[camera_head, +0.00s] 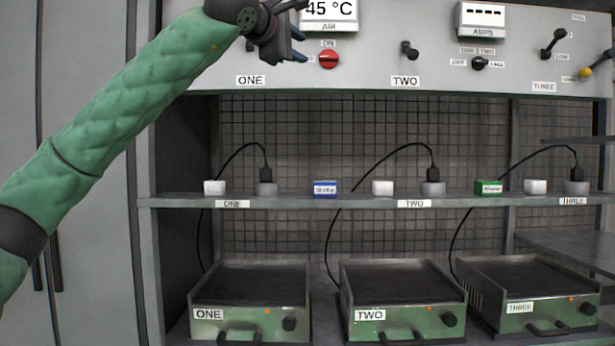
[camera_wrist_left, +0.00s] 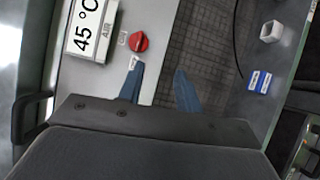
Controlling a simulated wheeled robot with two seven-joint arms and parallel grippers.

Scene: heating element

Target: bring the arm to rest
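My left arm rises from the lower left of the head view, and its gripper (camera_head: 290,45) is at the top, in front of the control panel (camera_head: 360,68). In the left wrist view the two blue fingers of this gripper (camera_wrist_left: 158,88) stand apart with nothing between them. A red knob (camera_head: 329,59) is just right of the fingers in the head view. The knob also shows beyond the fingertips in the left wrist view (camera_wrist_left: 139,42), apart from them. My right gripper is not in view.
The panel carries a display (camera_head: 330,12) reading 45 °C, an AMPS display (camera_head: 481,18) and several levers. Below is a shelf (camera_head: 350,202) with plugs, white blocks, a blue block (camera_head: 325,188) and a green block (camera_head: 489,187). Hot plates ONE (camera_head: 250,315), TWO (camera_head: 400,318) and THREE (camera_head: 545,310) stand underneath.

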